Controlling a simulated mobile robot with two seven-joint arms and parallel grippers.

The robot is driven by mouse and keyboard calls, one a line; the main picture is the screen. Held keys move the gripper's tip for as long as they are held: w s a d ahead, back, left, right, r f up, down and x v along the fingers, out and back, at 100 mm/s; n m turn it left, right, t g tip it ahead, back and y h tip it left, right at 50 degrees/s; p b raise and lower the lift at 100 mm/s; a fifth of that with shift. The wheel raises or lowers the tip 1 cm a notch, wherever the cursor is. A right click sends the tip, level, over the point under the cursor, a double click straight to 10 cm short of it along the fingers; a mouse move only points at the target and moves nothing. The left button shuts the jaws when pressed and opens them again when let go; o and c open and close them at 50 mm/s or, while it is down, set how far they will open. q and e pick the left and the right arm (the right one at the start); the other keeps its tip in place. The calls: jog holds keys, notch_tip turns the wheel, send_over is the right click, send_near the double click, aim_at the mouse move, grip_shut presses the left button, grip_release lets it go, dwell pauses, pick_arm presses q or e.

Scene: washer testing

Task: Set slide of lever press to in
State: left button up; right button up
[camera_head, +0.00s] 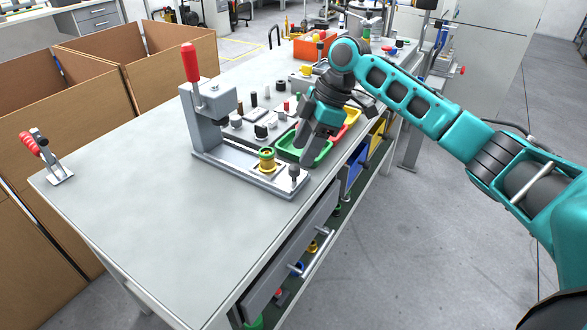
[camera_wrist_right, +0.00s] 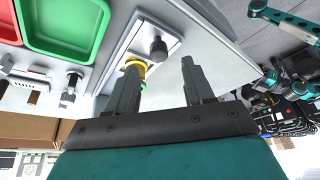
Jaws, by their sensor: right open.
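The grey lever press (camera_head: 200,128) stands on the table with its red-handled lever (camera_head: 190,62) upright. Its slide plate (camera_head: 254,177) reaches out toward the table's right edge. On the slide, a brass holder with a yellow-green ring (camera_head: 267,160) sits clear of the press head, and a dark knob (camera_head: 294,172) stands at the outer end. My right gripper (camera_head: 305,152) is open and empty, above and behind the knob. In the right wrist view, the knob (camera_wrist_right: 158,47) and yellow ring (camera_wrist_right: 135,66) show beyond the open fingers (camera_wrist_right: 162,75). My left gripper is not visible.
A green tray (camera_head: 308,158) lies behind the slide, close to my right gripper; it also shows in the right wrist view (camera_wrist_right: 65,48). Several small parts stand behind the press. A red-handled clamp (camera_head: 48,158) is at the left. The table's front left is clear.

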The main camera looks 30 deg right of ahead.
aim_at(294, 167)
jog(key=x, duration=0.6)
jog(key=shift+w+a+b, duration=0.1)
jog(key=shift+b, duration=0.25)
jog(key=shift+c, duration=0.2)
grip_shut()
